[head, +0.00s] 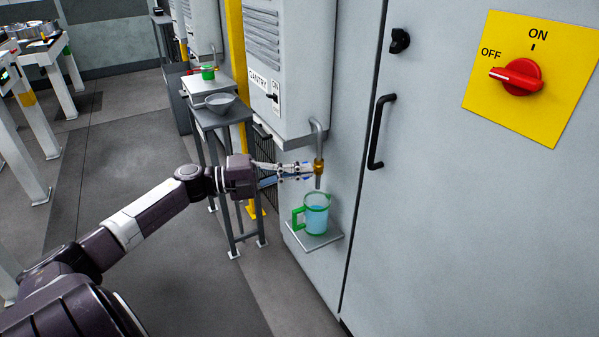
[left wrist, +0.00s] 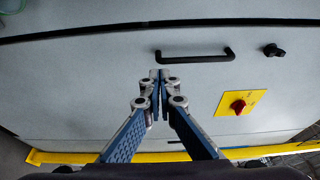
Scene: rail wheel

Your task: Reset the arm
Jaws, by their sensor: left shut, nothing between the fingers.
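My right gripper is not in view.
The jug stands on a small shelf (head: 323,241) on the grey cabinet (head: 420,230). The cabinet has a black handle (head: 382,132) and a red switch (head: 516,77) on a yellow plate. A metal stand with a grey bowl (head: 220,102) is behind my gripper. Open floor lies left.

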